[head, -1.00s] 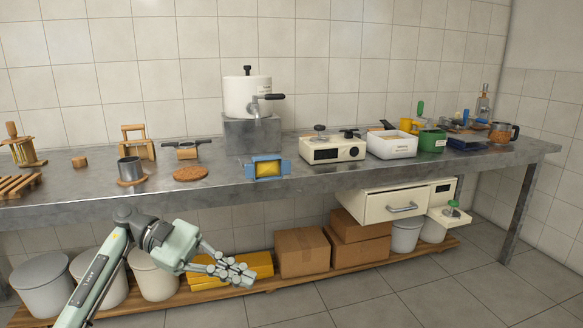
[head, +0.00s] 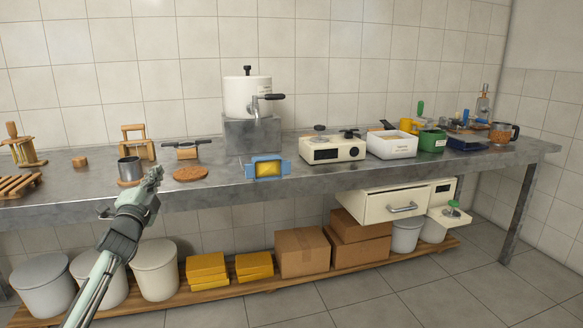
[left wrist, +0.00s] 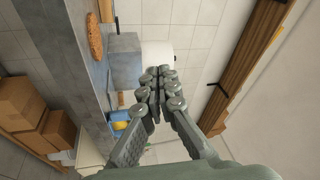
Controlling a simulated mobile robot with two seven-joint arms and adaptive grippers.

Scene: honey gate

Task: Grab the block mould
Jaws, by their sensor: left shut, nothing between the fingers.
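The block mould appears to be the blue frame (head: 252,168) with a yellow block inside, at the front edge of the metal bench. It also shows in the left wrist view (left wrist: 118,126), low and left of my fingers, partly cut off by other things. My left gripper (head: 154,178) is raised at the bench's front edge, left of the mould and clearly apart from it. In the left wrist view its fingers (left wrist: 160,88) are together, with nothing between them. My right gripper is not in view.
A round cork mat (head: 190,174) lies between my left gripper and the mould. A metal cup (head: 130,168) stands just left of the gripper. A white tank on a grey block (head: 252,135) stands behind the mould, and a cream hot plate (head: 333,150) to its right.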

